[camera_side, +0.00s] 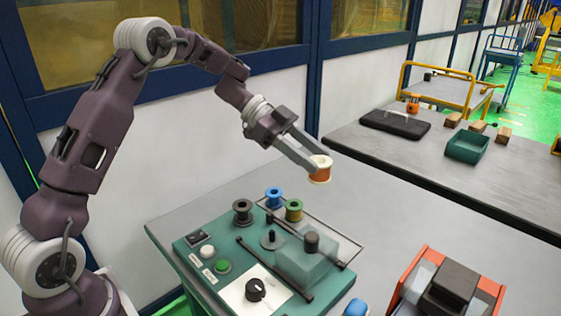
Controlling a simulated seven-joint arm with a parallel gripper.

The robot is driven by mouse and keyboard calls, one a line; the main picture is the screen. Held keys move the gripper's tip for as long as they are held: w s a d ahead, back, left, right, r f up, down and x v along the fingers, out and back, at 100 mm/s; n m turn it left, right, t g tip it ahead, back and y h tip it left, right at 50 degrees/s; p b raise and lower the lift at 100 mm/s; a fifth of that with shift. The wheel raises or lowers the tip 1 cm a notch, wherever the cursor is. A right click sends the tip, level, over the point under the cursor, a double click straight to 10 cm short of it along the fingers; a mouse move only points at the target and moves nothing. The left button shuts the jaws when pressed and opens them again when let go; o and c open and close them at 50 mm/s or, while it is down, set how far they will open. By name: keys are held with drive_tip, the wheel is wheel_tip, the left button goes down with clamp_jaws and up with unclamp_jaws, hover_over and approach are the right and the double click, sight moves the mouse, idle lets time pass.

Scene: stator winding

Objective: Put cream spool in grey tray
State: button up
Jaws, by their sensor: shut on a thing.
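The cream spool (321,176), with cream flanges and an orange-brown winding, is held in the air above the grey table. My gripper (314,165) is shut on it, with its long grey fingers angled down to the right. A flat, pale grey area with a thin dark rim (325,228) lies below it, at the back of the green winding fixture. I cannot tell for sure whether this is the grey tray. The spool is clear of everything below.
A dark spool (242,212), a blue spool (273,198) and a green spool (294,210) stand on or beside the green fixture (205,262). A clear block and dark rods rise from it. An orange-framed holder (486,296) is at front right.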

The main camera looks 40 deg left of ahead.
drive_tip(key=w+d+f+m+g, duration=0.1)
drive_tip(key=w+d+m+g, duration=0.1)
drive_tip(key=w+d+g, duration=0.3)
drive_tip(key=shift+s+d+f+t, duration=0.15)
drive_tip(key=shift+s+f+t, duration=0.2)
drive_tip(key=shift+f, duration=2.2)
drive_tip(key=shift+s+d+f+t, duration=0.15)
drive_tip(key=shift+f+t, duration=0.3)
drive_tip(key=shift+f, duration=2.05)
drive_tip(key=shift+s+d+f+t, duration=0.2)
drive_tip(key=shift+f+t, duration=0.2)
drive_tip(key=shift+f, duration=2.15)
drive_tip(key=shift+f, duration=0.15)
drive_tip(key=shift+f, duration=0.6)
drive_tip(key=shift+f, duration=0.15)
drive_tip(key=shift+f, duration=0.45)
drive_tip(key=o, duration=1.6)
drive_tip(key=shift+f, duration=0.1)
